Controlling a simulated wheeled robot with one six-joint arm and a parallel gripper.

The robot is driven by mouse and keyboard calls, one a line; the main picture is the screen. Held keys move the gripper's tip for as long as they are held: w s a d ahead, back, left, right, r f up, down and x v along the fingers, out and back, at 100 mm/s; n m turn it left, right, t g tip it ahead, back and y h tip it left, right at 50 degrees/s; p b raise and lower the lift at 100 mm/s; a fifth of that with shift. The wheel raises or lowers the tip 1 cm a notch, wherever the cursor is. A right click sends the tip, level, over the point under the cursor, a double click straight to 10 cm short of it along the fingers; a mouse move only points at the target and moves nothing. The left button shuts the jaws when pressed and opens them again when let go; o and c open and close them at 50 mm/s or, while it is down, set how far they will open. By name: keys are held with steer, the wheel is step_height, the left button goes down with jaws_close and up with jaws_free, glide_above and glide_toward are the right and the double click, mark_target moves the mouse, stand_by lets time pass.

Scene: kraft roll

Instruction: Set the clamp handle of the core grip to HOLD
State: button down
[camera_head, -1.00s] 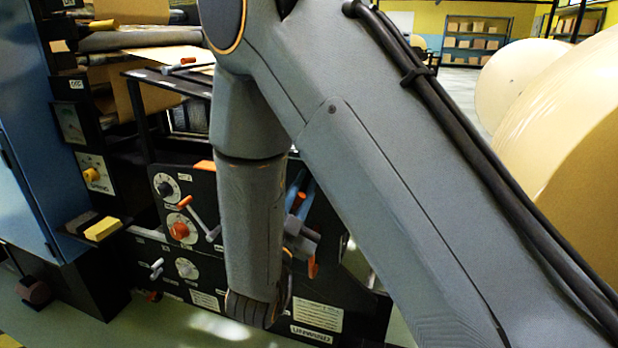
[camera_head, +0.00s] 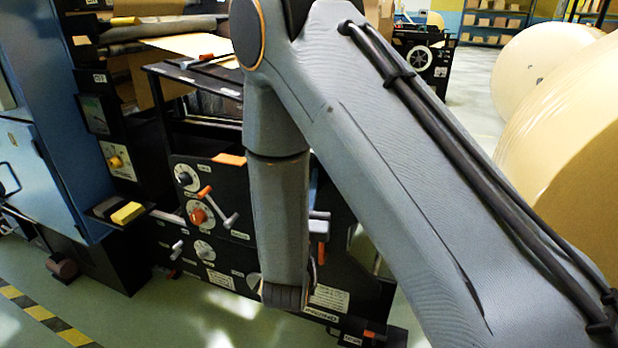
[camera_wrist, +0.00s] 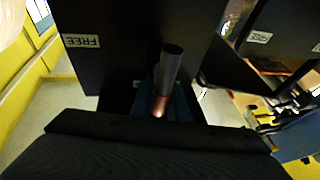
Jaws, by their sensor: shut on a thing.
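In the wrist view, a dark round bar with a coppery lower end (camera_wrist: 171,66), which looks like the clamp handle, stands up between the jaws of my gripper (camera_wrist: 161,112). My gripper is shut on it; the fingertips are dark and hard to make out. A black plate beside it bears a white FREE label (camera_wrist: 82,41), upside down in this view. A second FREE label (camera_wrist: 259,37) is on another black part at the right. No HOLD label is readable. In the head view, my arm hides the gripper and the handle.
The black machine panel (camera_head: 222,258) carries an orange-red knob (camera_head: 198,216), a crank handle (camera_head: 231,220) and dials. A blue cabinet (camera_head: 60,150) stands at the left. Large kraft rolls (camera_head: 560,75) stand at the right.

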stand_by(0.3)
steer(key=c, duration=1.7)
jaws_free()
steer(key=shift+s, duration=0.1)
steer(key=v, duration=0.7)
steer(key=shift+s+a+f, duration=0.1)
steer(key=shift+s+f, duration=0.05)
steer(key=shift+s, duration=0.1)
